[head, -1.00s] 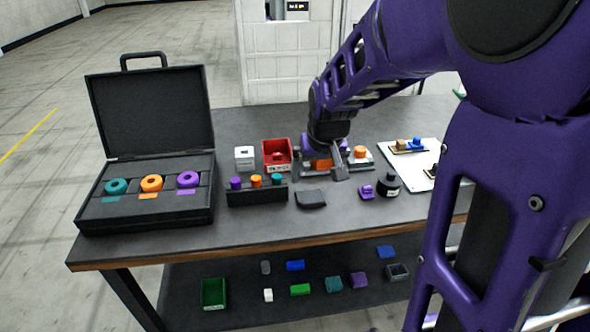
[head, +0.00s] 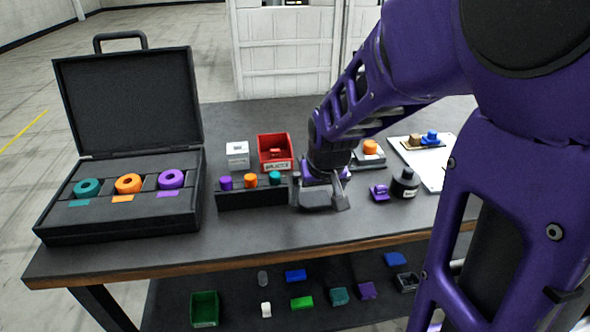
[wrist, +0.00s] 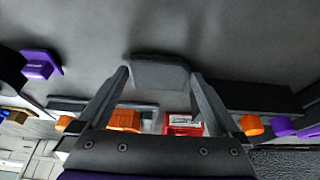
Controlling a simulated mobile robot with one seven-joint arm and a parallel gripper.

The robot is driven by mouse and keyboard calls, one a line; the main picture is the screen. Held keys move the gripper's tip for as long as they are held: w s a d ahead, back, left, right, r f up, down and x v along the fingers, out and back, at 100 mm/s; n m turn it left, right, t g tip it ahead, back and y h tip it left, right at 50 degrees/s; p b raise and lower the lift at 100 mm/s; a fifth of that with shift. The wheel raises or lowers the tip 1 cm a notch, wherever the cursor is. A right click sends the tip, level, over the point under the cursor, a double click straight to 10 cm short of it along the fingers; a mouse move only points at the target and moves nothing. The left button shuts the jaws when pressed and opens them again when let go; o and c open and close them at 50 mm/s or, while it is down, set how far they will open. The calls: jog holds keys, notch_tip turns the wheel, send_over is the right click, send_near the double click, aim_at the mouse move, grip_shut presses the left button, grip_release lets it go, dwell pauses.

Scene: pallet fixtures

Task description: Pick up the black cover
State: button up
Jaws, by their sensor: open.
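In the wrist view the cover (wrist: 160,72) sits between and just beyond my spread fingertips. My gripper (head: 334,188) is low over the table at the cover's right side, pointing down. In the wrist view my gripper (wrist: 161,76) is open, with a finger on either side of the cover's near edge. I cannot tell whether the fingers touch it. My gripper partly hides the cover's right end in the head view.
A black peg rack (head: 252,197) with colored pegs stands close left of the cover. A red bin (head: 275,153) and white block (head: 237,154) are behind. A purple part (head: 379,192) and black bottle (head: 404,184) stand right. An open case (head: 120,215) fills the left.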

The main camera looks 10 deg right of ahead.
jog(key=shift+f, duration=0.1)
jog(key=c, duration=1)
